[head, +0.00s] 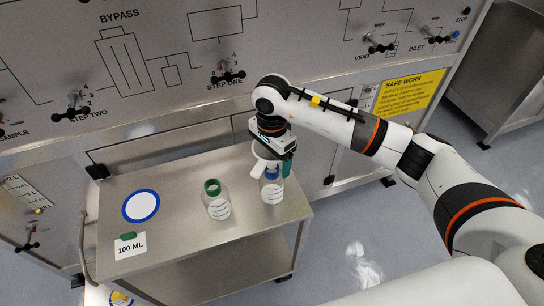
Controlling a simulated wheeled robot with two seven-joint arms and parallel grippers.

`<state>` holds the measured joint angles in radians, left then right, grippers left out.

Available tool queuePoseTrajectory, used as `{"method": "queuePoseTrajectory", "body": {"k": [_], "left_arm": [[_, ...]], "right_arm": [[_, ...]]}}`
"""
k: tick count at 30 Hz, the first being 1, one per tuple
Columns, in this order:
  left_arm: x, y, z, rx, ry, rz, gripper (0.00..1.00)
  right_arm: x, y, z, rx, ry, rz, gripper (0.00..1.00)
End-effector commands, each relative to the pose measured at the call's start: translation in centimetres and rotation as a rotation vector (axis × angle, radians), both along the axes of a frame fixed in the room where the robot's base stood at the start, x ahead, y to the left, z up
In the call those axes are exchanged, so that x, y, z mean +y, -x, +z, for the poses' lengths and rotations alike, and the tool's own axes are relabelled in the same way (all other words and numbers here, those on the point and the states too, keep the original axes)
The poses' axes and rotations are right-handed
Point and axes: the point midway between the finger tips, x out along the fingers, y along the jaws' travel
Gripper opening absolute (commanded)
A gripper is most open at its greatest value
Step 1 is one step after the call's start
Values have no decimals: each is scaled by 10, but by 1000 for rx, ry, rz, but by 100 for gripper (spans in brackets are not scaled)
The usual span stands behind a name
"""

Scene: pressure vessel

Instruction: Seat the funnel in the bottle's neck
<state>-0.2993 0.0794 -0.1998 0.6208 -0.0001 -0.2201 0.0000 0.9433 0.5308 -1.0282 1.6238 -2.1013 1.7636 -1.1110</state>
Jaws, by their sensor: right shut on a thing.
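My right gripper (272,149) reaches down over the right side of the steel table and is shut on a pale funnel (260,165). The funnel is at the top of a clear bottle with a blue neck (272,190), partly in front of it. I cannot tell whether its stem is inside that neck or beside it. A second clear bottle with a green neck ring (217,205) stands upright and open to the left, apart from the funnel. My left gripper is not in view.
The steel table (180,240) also holds a white disc with a blue rim (141,205) and a "100 ML" card (130,247) with a green piece at its top. The grey panel (150,80) with valve handles rises behind.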

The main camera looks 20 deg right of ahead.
Motion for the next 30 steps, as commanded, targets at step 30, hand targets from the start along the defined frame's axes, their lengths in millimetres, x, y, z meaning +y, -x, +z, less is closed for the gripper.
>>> {"method": "queuePoseTrajectory", "body": {"k": [30], "left_arm": [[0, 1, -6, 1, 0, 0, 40]], "right_arm": [[0, 0, 0, 0, -1, -1, 61]]}}
